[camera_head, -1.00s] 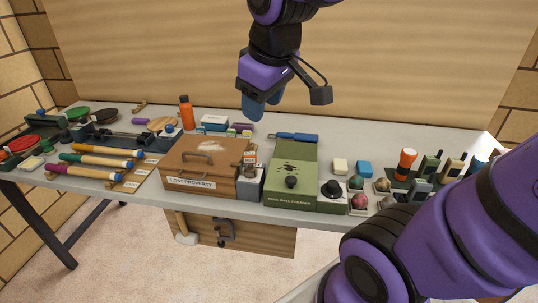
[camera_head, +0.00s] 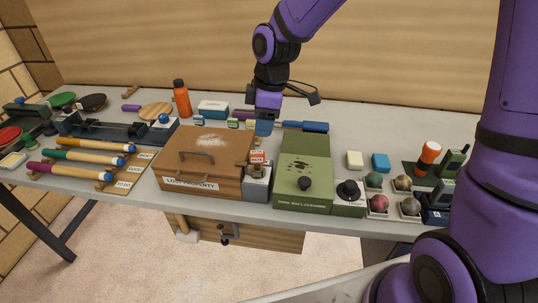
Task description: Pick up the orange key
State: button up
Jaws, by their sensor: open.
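I cannot make out an orange key for certain. A small grey box (camera_head: 257,184) stands between the brown lost property box and the green ball cleaner. It has a dark knob-like part on top and a small card with an orange-red band (camera_head: 257,157) behind that. My gripper (camera_head: 263,127) points down behind this box, near the back of the table, with blue fingertips. The jaws are open and I see nothing held. The fingertips are close to small labelled items and a blue-handled tool; whether they touch anything is unclear.
The brown lost property box (camera_head: 205,172) and the green ball cleaner (camera_head: 302,172) flank the grey box closely. An orange bottle (camera_head: 182,99) stands at the back left. The table's back right is clear.

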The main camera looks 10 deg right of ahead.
aim_at(257, 152)
jog(key=f, duration=0.5)
jog(key=shift+w+a+f, duration=0.1)
jog(key=shift+a, duration=0.2)
jog(key=shift+w+a+f, duration=0.1)
jog(key=shift+a+f, duration=0.1)
jog(key=shift+f, duration=0.7)
jog(key=shift+s+a+f, duration=0.1)
jog(key=shift+a+f, duration=0.1)
jog(key=shift+f, duration=0.7)
jog(key=shift+w+a+f, duration=0.1)
jog(key=shift+a+f, duration=0.1)
jog(key=shift+f, duration=0.7)
grip_shut()
jog(key=shift+r, duration=0.15)
